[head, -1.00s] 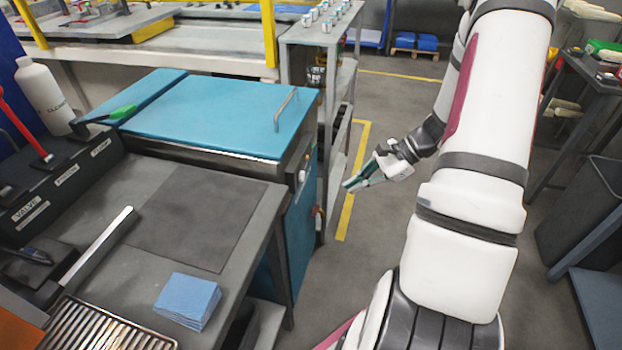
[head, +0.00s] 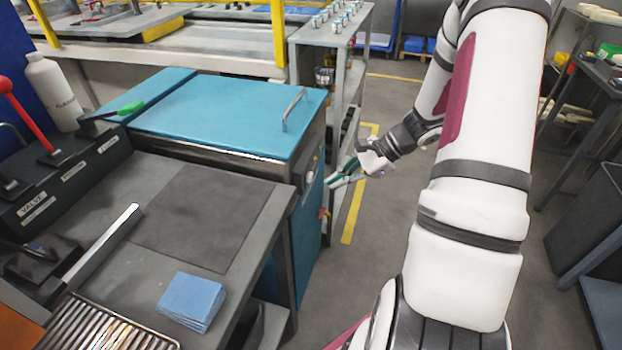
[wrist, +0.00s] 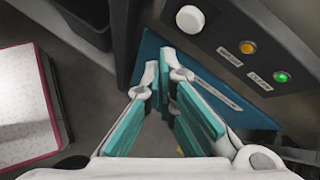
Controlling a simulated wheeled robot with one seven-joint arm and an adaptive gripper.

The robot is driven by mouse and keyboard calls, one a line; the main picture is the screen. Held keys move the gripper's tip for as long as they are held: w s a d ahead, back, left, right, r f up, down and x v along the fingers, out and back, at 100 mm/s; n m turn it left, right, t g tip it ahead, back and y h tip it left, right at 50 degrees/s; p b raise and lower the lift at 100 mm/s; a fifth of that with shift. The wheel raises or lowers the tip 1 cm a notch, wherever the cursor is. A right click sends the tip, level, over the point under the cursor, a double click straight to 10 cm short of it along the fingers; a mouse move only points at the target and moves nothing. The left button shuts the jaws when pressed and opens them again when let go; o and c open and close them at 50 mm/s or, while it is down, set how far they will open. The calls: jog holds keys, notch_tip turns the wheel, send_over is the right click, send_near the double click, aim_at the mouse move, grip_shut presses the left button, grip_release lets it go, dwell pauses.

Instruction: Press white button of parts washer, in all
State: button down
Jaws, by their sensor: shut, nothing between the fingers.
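The parts washer is the blue-lidded cabinet (head: 225,112) behind the work table in the head view. Its dark control panel faces right. The round white button (wrist: 190,18) shows at the top of the wrist view, on that panel, and looks whole and unobstructed. In the head view the button (head: 309,178) is small, near the panel's front end. My gripper (head: 330,183) is shut and empty, just right of the panel. In the wrist view its teal fingertips (wrist: 165,72) are below and left of the button, apart from it in the picture.
Orange (wrist: 248,47) and green (wrist: 282,77) lights sit right of the button on the same panel. A grey shelf rack (head: 335,40) with cans stands behind the washer. The table (head: 190,250) is at the left. Floor right of the washer is open.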

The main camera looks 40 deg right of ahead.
jog(key=shift+w+a, duration=0.65)
jog(key=shift+w, duration=0.2)
jog(key=shift+w+a, duration=0.1)
dwell(0.9)
jog(key=shift+w+a, duration=0.2)
jog(key=shift+w+a, duration=0.25)
jog(key=shift+w, duration=0.1)
dwell(1.0)
jog(key=shift+s+d, duration=0.5)
jog(key=shift+s, duration=0.2)
jog(key=s+d, duration=0.1)
jog(key=s, duration=0.1)
jog(key=s+d, duration=0.2)
jog(key=shift+p, duration=0.35)
